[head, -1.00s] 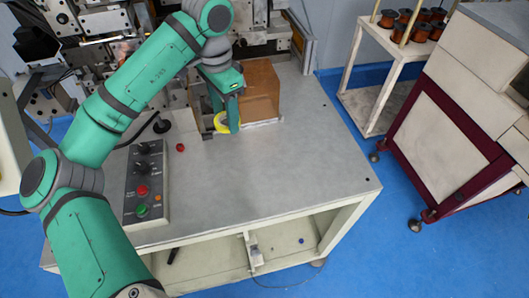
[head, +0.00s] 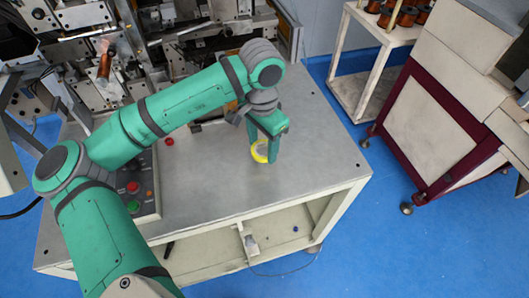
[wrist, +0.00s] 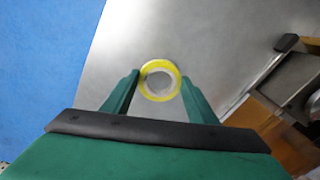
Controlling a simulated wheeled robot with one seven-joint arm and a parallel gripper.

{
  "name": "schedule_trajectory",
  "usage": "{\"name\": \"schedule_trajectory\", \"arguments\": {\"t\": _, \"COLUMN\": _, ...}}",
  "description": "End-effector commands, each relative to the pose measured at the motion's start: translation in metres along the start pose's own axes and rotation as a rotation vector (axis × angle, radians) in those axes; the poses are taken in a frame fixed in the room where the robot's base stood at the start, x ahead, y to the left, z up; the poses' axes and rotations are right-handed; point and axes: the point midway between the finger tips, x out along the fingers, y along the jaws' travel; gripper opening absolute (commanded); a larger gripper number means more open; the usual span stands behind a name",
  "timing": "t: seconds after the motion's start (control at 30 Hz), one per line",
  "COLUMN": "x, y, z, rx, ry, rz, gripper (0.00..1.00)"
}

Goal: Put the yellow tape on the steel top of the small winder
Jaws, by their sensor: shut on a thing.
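The yellow tape (head: 260,151) is a ring held between the fingers of my gripper (head: 268,148), over the right part of the grey steel top (head: 220,185) of the small winder. In the wrist view the tape (wrist: 160,81) sits between the two green fingertips of my gripper (wrist: 160,92), with the steel top below it. I cannot tell exactly how far the tape is above the top. My forearm covers part of the winder top behind the gripper.
A control box (head: 143,190) with knobs and red and green buttons sits at the left of the top. Winder machinery (head: 75,65) fills the back. The front right of the top is clear. A cart with copper spools (head: 405,18) stands behind right.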

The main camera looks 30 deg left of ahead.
Motion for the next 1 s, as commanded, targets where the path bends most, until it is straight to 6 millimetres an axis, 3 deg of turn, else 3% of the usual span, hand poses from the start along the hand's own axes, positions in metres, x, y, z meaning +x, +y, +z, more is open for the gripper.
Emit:
{"name": "schedule_trajectory", "arguments": {"t": 0.3, "x": 0.036, "y": 0.005, "z": -0.002, "rx": 0.000, "ry": -0.001, "rz": 0.000, "gripper": 0.27}}
{"name": "schedule_trajectory", "arguments": {"t": 0.7, "x": 0.040, "y": 0.005, "z": -0.002, "rx": 0.000, "ry": 0.000, "rz": 0.001, "gripper": 0.27}}
{"name": "schedule_trajectory", "arguments": {"t": 0.73, "x": 0.040, "y": 0.005, "z": -0.002, "rx": 0.000, "ry": 0.000, "rz": 0.000, "gripper": 0.58}}
{"name": "schedule_trajectory", "arguments": {"t": 0.8, "x": 0.040, "y": 0.005, "z": -0.002, "rx": 0.000, "ry": 0.000, "rz": 0.000, "gripper": 0.72}}
{"name": "schedule_trajectory", "arguments": {"t": 1.0, "x": 0.040, "y": 0.005, "z": -0.002, "rx": 0.000, "ry": 0.000, "rz": 0.000, "gripper": 0.72}}
